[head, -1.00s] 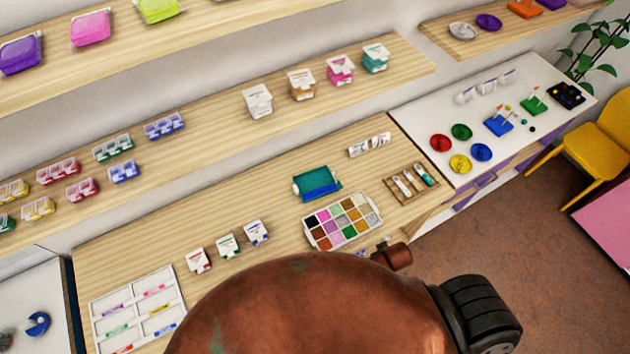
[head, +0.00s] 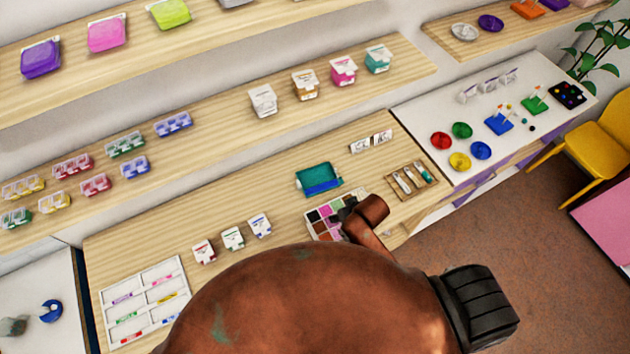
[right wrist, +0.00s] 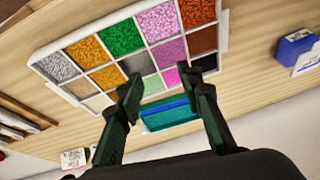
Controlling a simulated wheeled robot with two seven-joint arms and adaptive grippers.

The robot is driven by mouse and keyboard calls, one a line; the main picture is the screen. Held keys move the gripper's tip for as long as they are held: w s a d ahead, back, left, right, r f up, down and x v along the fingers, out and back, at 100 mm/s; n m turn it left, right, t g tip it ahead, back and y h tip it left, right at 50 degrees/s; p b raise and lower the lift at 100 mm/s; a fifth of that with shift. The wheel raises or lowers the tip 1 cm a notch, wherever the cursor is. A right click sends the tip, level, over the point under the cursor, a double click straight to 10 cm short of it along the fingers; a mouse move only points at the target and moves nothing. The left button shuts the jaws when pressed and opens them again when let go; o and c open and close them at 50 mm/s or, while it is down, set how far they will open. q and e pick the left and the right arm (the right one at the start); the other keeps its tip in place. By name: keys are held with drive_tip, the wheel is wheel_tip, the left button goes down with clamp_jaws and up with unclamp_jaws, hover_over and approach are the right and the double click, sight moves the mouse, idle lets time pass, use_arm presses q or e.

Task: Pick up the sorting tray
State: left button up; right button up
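The sorting tray (head: 309,225) is a white tray with several compartments of coloured beads, lying flat on the wooden desk. In the head view its right part is hidden behind my right gripper (head: 347,212) and arm. In the right wrist view the tray (right wrist: 223,32) fills the upper middle, with silver, orange, green, pink, brown and other beads. My right gripper (right wrist: 160,84) is open there, its two fingers apart over the edge of the tray, with nothing held between them. I cannot tell whether the fingers touch it. My left gripper is not in view.
A teal and blue box (head: 318,180) lies just behind the tray. A wooden rack of tubes (head: 412,180) stands to its right, small white boxes (head: 232,238) to its left. A white divided tray (head: 118,312) lies at the desk's left end. A shelf (head: 220,130) hangs above.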

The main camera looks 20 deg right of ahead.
drive_tip(key=shift+n, duration=0.4)
drive_tip(key=w+a, duration=0.5)
drive_tip(key=w+a+r, duration=0.1)
drive_tip(key=w+a, duration=0.1)
drive_tip(key=w, duration=0.1)
drive_tip(key=shift+a, duration=0.4)
approach(299, 183)
wheel_tip(299, 183, down, 2)
drive_tip(key=s+a, duration=0.1)
drive_tip(key=shift+w+f+m+h, duration=0.3)
drive_tip(key=shift+w+m+h, duration=0.1)
drive_tip(key=shift+w+h, duration=0.25)
drive_tip(key=shift+p+x, duration=0.3)
drive_tip(key=shift+x, duration=0.6)
drive_tip(key=x, duration=0.2)
drive_tip(key=p+x, duration=0.1)
drive_tip(key=x, duration=0.1)
drive_tip(key=shift+w+r, duration=0.15)
drive_tip(key=shift+w, duration=0.15)
drive_tip(key=shift+w+a+f, duration=0.1)
drive_tip(key=shift+w+f, duration=0.1)
drive_tip(key=shift+f, duration=0.4)
drive_tip(key=shift+c, duration=0.4)
